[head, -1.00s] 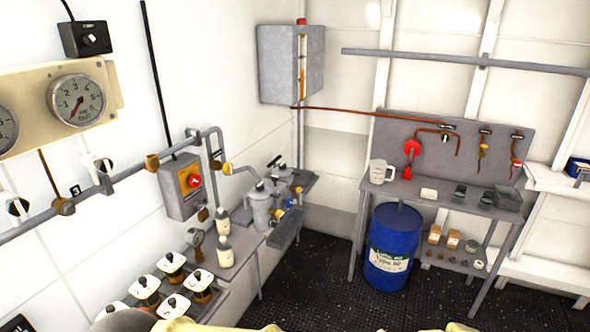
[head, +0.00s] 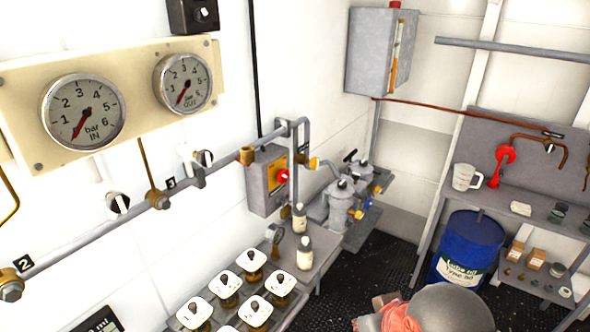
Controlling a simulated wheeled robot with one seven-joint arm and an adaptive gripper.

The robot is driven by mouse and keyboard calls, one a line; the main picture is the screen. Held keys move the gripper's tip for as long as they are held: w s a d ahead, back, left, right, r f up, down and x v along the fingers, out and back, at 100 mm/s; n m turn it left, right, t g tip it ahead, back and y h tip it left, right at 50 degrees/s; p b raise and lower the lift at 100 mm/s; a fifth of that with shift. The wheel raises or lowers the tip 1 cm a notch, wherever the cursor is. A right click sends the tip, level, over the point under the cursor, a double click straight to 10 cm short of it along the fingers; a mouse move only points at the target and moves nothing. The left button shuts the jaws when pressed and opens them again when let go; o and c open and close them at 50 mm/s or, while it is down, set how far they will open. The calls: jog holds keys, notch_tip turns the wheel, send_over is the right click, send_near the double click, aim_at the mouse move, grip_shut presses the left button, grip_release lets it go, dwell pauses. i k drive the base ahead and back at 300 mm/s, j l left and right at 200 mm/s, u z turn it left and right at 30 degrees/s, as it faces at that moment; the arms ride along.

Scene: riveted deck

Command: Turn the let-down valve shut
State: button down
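Several valve-like fittings show in the head view, and I cannot tell which is the let-down valve. Two black-and-white round knobs sit by the grey wall pipe (head: 95,240): a left knob (head: 118,203) and a right knob (head: 204,158) near a label 3. Brass fittings are on the pipe at the far left (head: 10,285) and near its right end (head: 246,155). A red knob (head: 284,175) is on a grey box with a yellow plate. A rounded grey part and a salmon part of my arm show at the bottom right. My gripper's fingertips are not in view.
An IN gauge (head: 83,112) and an OUT gauge (head: 183,83) are on a cream panel. White-topped jars (head: 227,285) and bottles (head: 305,254) stand on a low bench. A blue drum (head: 467,250) stands by the workbench at right. Dark floor shows between.

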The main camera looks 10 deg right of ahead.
aim_at(315, 162)
jog(key=i+l+z, duration=0.25)
jog(key=i, duration=0.6)
jog(key=i+z, duration=0.25)
jog(key=i, duration=0.6)
jog(key=l, duration=0.05)
